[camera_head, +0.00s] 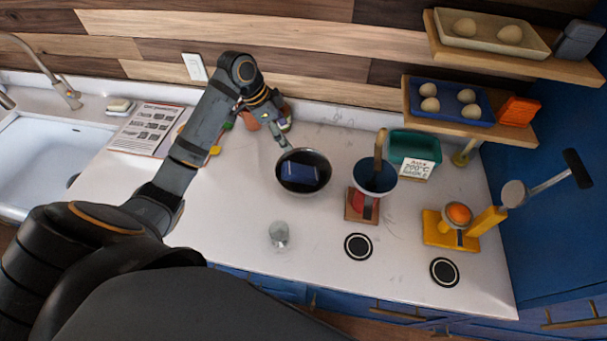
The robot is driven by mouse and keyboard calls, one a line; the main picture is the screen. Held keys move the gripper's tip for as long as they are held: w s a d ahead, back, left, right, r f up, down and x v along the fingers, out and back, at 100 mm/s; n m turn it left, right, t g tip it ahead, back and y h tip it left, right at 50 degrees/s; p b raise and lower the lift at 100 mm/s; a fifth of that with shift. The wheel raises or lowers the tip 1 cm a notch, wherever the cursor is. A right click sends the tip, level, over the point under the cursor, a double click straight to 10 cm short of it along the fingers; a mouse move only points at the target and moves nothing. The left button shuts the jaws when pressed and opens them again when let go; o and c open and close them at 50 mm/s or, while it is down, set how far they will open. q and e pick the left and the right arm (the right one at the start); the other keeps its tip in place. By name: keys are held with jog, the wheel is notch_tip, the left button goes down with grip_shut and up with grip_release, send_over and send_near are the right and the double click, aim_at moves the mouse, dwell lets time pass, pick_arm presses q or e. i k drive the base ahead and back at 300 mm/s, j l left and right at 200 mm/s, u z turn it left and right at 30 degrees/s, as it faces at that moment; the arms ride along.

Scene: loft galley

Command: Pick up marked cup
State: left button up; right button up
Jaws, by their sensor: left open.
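A small clear cup (279,235) stands on the front middle of the white counter. I cannot make out a mark on it. My left gripper (277,120) is open, at the back of the counter near the wall, well behind the clear cup. A terracotta-coloured object (248,121) shows beside the left gripper, partly hidden by it; I cannot tell what it is or whether they touch. My right gripper is not in view.
A dark pan (302,188) holding a blue block lies between the left gripper and the clear cup. A blue pot (375,178) with a wooden handle stands right of it. Egg shelves (470,128) overhang the back right. The counter (215,215) left of the cup is clear.

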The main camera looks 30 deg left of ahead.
aim_at(279, 230)
jog(key=k, duration=1.5)
